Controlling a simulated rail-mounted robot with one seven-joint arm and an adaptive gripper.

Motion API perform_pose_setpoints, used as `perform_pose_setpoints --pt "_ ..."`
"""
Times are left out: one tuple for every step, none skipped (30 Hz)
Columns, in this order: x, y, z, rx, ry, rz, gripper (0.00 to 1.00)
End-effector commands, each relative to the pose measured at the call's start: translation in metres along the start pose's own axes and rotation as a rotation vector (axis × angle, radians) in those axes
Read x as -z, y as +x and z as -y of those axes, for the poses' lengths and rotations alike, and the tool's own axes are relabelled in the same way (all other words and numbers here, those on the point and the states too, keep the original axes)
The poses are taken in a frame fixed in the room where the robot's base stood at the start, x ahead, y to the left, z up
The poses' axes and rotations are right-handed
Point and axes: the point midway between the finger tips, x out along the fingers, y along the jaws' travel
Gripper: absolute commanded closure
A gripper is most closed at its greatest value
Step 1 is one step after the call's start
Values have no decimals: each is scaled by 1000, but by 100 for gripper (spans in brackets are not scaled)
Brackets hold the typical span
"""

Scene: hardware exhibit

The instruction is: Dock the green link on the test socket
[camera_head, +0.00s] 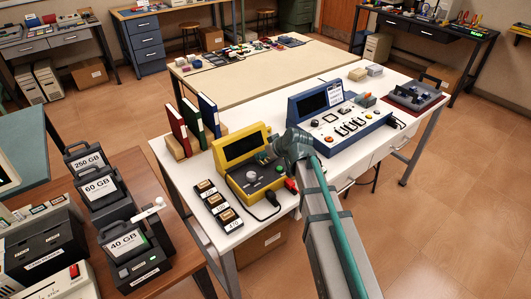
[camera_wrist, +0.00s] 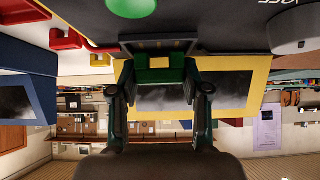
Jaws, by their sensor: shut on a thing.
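My gripper (camera_head: 274,151) is over the yellow tester (camera_head: 233,150) in the head view. In the wrist view my gripper (camera_wrist: 159,80) has its two dark fingers closed on the sides of the green link (camera_wrist: 158,66). A dark block (camera_wrist: 158,45) with yellow edges, perhaps the test socket, lies right behind the link against the tester's dark panel (camera_wrist: 220,22). I cannot tell whether the link touches it or is seated. In the head view the link is hidden by my gripper or too small to see.
The blue console (camera_head: 345,130) stands close to the right of my gripper. Red connectors (camera_head: 291,186) and a cable are at the tester's right side. Labelled black blocks (camera_head: 217,206) lie to its left, and upright binders (camera_head: 195,125) stand behind. The front right tabletop is clear.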

Motion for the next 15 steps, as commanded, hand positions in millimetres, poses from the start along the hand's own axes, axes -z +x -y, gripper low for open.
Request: perform_pose_setpoints --pt "-1 1 0 0 0 0 77" --pt "-2 2 0 0 0 0 77" --pt "-2 2 0 0 0 0 77" --pt "-2 2 0 0 0 0 77" --pt "-3 3 0 0 0 0 77" --pt "-3 3 0 0 0 0 77" --pt "-4 4 0 0 0 0 77" --pt "-4 4 0 0 0 0 77" --pt "-3 3 0 0 0 0 46" --pt "-3 3 0 0 0 0 43" --pt "-3 3 0 0 0 0 43" --pt "-3 3 0 0 0 0 43" --pt "-3 3 0 0 0 0 43" --pt "-3 3 0 0 0 0 43" --pt "-3 3 0 0 0 0 43"
